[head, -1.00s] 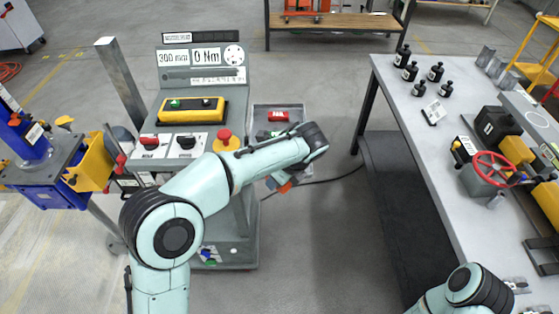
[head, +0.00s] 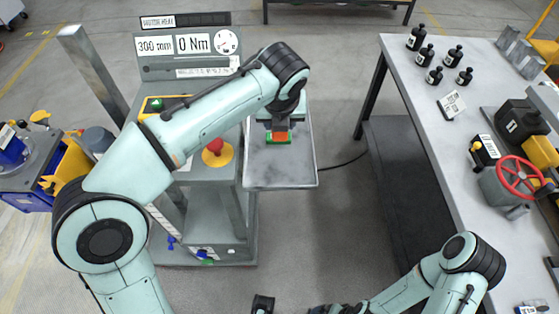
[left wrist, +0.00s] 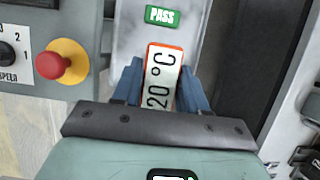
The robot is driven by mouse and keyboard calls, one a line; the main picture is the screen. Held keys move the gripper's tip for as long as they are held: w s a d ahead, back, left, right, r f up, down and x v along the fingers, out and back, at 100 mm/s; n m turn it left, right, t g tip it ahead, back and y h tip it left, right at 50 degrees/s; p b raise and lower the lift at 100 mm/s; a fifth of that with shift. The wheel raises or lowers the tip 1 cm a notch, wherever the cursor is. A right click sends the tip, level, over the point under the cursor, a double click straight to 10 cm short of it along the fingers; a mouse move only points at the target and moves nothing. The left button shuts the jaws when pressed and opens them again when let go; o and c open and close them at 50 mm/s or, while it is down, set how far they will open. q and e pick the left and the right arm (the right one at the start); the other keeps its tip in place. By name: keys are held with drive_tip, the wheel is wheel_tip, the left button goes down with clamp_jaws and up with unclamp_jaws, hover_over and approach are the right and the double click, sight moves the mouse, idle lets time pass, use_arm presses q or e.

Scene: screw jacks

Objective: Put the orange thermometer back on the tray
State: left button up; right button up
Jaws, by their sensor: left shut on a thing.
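The orange thermometer (head: 281,136) has a white face reading 20 °C, which shows in the left wrist view (left wrist: 162,75). My left gripper (left wrist: 160,86) is shut on it, one blue finger at each side. In the head view my left gripper (head: 281,124) points down over the grey tray (head: 280,176), with the thermometer inside the tray's outline. I cannot tell whether it touches the tray's floor. A green PASS plate (left wrist: 172,15) lies just beyond it on the tray. My right arm is at the bottom right; its fingers are cut off or unclear at the lower edge.
The tray is beside a grey test stand with a red stop knob (head: 215,152) on a yellow base, close to my left gripper. The tray's front part is clear.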

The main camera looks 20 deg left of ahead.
use_arm(q)
drive_tip(key=b, duration=0.2)
hover_over(280, 165)
drive_tip(key=s, duration=0.2)
wheel_tip(280, 165, down, 11)
drive_tip(key=shift+w+d+r, duration=0.1)
drive_tip(key=shift+w+r, duration=0.05)
drive_tip(key=shift+r, duration=0.05)
drive_tip(key=shift+f+b, duration=0.8)
drive_tip(key=shift+f, duration=1.85)
use_arm(e)
drive_tip(key=shift+s+f, duration=0.2)
drive_tip(key=shift+f, duration=0.8)
drive_tip(key=shift+s+f, duration=0.2)
drive_tip(key=shift+f, duration=0.75)
use_arm(q)
drive_tip(key=shift+f, duration=0.1)
drive_tip(key=o, duration=1.2)
drive_tip(key=shift+c, duration=0.2)
drive_tip(key=p+v, duration=0.2)
drive_tip(key=v, duration=1)
use_arm(e)
drive_tip(key=shift+r, duration=0.9)
use_arm(q)
drive_tip(key=shift+w+d, duration=0.1)
